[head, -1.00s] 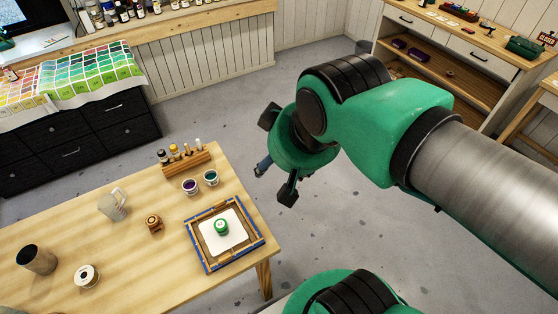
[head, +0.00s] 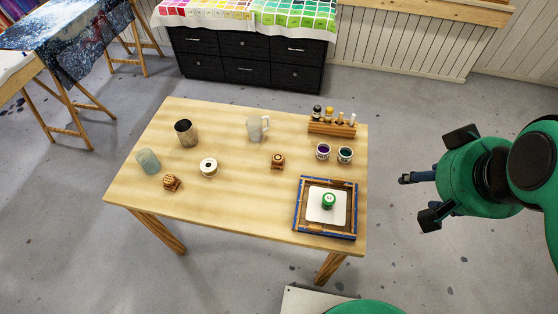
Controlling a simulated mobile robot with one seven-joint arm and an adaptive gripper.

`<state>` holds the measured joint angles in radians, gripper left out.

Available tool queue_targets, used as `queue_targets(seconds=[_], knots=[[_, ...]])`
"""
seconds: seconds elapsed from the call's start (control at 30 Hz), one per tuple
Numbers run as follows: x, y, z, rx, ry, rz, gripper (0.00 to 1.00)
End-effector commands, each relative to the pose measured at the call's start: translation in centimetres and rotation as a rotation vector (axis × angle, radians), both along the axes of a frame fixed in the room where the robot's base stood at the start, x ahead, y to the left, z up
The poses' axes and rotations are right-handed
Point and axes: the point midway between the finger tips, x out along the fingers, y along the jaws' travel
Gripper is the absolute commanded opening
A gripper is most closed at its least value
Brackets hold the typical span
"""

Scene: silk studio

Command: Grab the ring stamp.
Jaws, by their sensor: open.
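A small brown wooden stamp (head: 277,160) with a round ring-like mark on top stands on the wooden table (head: 230,215), right of centre. A second brown wooden stamp (head: 172,183) with a differently patterned top sits near the table's left front; its pattern is too small to read surely. My gripper (head: 437,181) is open and empty, off the table's right edge above the floor, well apart from both stamps. Its fingers point left toward the table.
A blue-edged frame (head: 298,205) with a white sheet and green-topped jar (head: 328,201) lies at the right front. Two small paint pots (head: 323,151), a bottle rack (head: 332,127), a clear mug (head: 257,129), a spool (head: 209,167), a dark cup (head: 186,133) and a glass (head: 148,161) stand around.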

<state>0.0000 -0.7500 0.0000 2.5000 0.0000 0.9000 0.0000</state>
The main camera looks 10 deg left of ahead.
Motion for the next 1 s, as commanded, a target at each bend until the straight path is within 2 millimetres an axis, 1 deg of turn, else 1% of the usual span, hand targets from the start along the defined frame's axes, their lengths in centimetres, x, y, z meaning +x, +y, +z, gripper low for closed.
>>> queue_targets(seconds=[0.23,0.27,0.3,0.67,0.77,0.87,0.97,1.0], knots=[[0.0,0.0,0.0,0.0,0.0,0.0,0.53],[0.0,0.0,0.0,0.0,0.0,0.0,0.55],[0.0,0.0,0.0,0.0,0.0,0.0,0.62],[0.2,0.1,0.0,0.0,0.002,0.001,0.62],[0.7,0.3,0.1,0.002,0.007,0.005,0.62],[1.9,0.8,0.1,0.005,0.02,0.012,0.62],[3.7,1.6,0.1,0.009,0.037,0.022,0.62],[4.6,2.0,0.1,0.011,0.045,0.025,0.62]])
